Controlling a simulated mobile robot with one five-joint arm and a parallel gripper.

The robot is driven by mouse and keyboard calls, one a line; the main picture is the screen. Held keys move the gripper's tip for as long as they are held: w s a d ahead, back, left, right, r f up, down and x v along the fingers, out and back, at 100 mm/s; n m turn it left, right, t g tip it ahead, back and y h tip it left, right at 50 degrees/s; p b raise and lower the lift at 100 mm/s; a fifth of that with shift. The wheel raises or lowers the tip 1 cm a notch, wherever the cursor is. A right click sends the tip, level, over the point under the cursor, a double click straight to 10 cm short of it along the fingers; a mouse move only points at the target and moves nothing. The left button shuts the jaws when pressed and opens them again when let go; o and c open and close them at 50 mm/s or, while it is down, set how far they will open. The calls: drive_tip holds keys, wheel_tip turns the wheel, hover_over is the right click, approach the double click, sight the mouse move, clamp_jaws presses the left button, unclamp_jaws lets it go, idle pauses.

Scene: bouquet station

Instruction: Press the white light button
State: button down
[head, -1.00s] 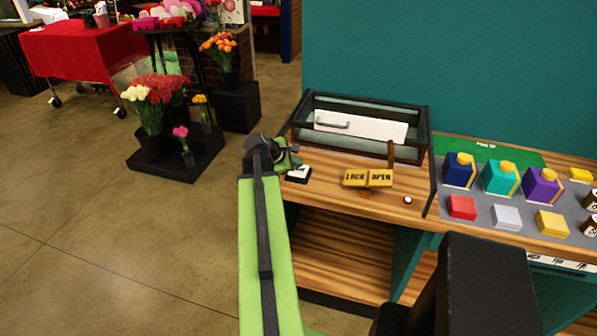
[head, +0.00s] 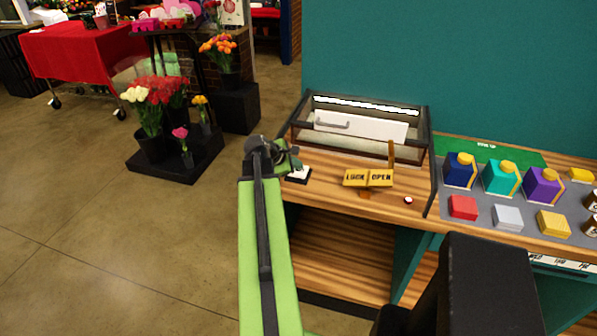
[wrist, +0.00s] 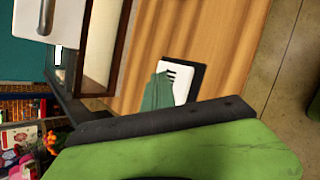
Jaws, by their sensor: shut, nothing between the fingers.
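The white light button (head: 299,174) sits on a small black base at the left end of the wooden counter. My gripper (head: 292,162) is shut and empty, right at the button and covering part of it in the head view. In the wrist view the white button (wrist: 181,78) shows dark marks on its face, and my green fingertips (wrist: 158,90) overlap its edge. Whether they touch it or hover just above cannot be told. A white light strip (head: 366,105) glows inside the glass case behind.
The glass case (head: 425,140) with a white handled panel stands behind the button. A yellow LOCK/OPEN sign (head: 368,178) and a small red-and-white button (head: 408,200) are to the right. Colored boxes stand on the grey mat (head: 482,212) farther right.

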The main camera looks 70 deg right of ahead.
sight(297, 171)
drive_tip(key=shift+r+p, duration=0.35)
drive_tip(key=shift+r, duration=0.15)
wheel_tip(297, 171, up, 6)
drive_tip(key=p, duration=0.6)
